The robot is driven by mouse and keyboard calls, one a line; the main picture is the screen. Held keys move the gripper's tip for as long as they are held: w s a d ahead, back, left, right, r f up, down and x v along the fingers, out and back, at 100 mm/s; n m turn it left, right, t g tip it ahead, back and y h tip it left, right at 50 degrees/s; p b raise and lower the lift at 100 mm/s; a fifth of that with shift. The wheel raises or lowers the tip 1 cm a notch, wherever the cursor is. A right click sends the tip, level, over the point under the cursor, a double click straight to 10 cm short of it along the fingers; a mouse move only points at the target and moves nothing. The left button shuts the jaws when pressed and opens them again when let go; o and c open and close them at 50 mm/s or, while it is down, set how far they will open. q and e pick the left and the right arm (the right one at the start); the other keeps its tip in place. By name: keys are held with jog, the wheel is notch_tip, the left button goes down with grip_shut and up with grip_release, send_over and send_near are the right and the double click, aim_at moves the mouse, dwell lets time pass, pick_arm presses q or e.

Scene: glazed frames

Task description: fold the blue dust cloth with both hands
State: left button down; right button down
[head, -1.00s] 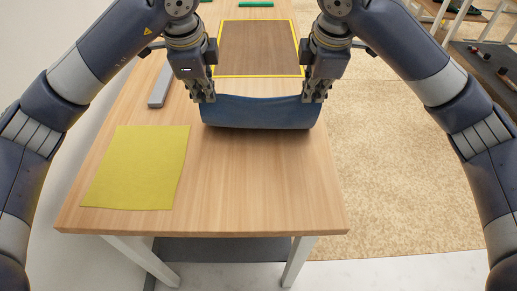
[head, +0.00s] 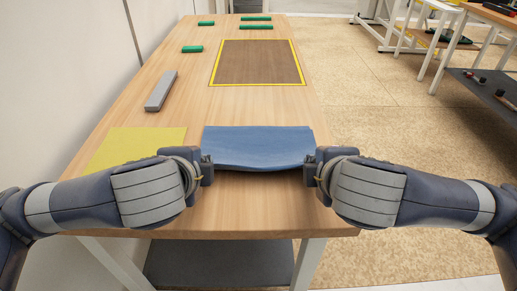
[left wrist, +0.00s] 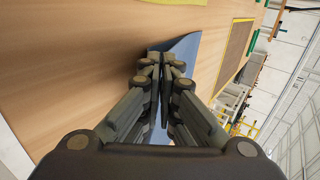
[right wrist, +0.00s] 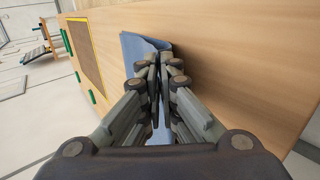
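The blue dust cloth (head: 257,146) lies on the near half of the wooden table as a wide, short strip. Its near edge is wavy and looks slightly raised. My left gripper (head: 207,169) is at its near left corner and my right gripper (head: 310,168) at its near right corner. In the left wrist view the fingers (left wrist: 162,68) are closed together with cloth (left wrist: 185,55) between and beyond them. In the right wrist view the fingers (right wrist: 160,66) are likewise closed on the cloth (right wrist: 138,48), which seems to show two layers. The fingertips are mostly hidden in the head view.
A yellow cloth (head: 130,145) lies left of the blue one, partly behind my left arm. Beyond are a grey bar (head: 161,90), a brown area with a yellow border (head: 257,62) and several green blocks (head: 192,49). Bare table lies between the cloth and the bordered area.

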pick_arm(q)
jog(key=shift+s+f+t, duration=0.3)
jog(key=shift+f, duration=0.2)
pick_arm(e)
jog(key=shift+s+f+t, duration=0.3)
jog(key=shift+s+f, duration=0.05)
jog(key=shift+f, duration=0.15)
pick_arm(q)
jog(key=shift+s, duration=0.15)
pick_arm(e)
jog(key=shift+s, duration=0.15)
pick_arm(q)
jog(key=c, duration=1.5)
grip_release()
pick_arm(e)
jog(key=c, duration=1.5)
grip_release()
